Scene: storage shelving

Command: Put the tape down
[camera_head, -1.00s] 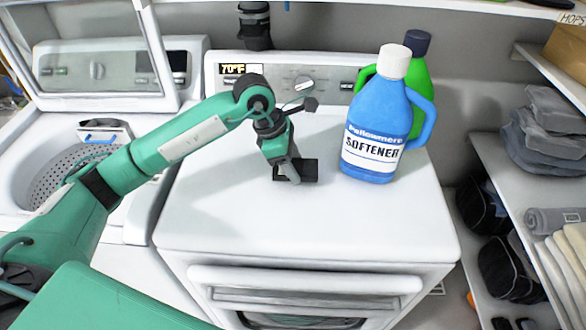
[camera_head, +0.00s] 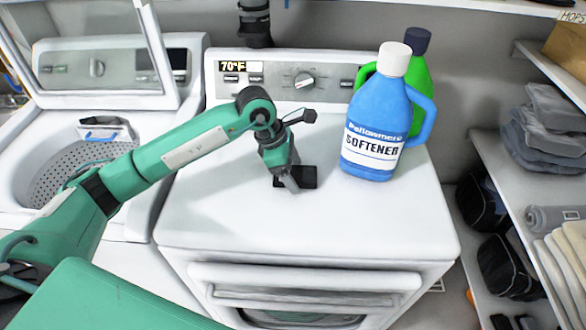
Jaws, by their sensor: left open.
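My left gripper (camera_head: 291,183) points down, low over the white top of the dryer (camera_head: 230,215). It is open. A small, flat, black piece (camera_head: 309,178) shows around its fingertips. I cannot tell whether this is the tape or part of the gripper, nor whether it touches the dryer top. No tape can be made out clearly elsewhere. My right gripper is not in view.
A blue softener bottle (camera_head: 372,130) and a green bottle (camera_head: 420,85) stand right of the gripper on the dryer. An open washer (camera_head: 70,170) is at left. Shelves with folded cloths (camera_head: 545,135) are at right. The dryer top's front is clear.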

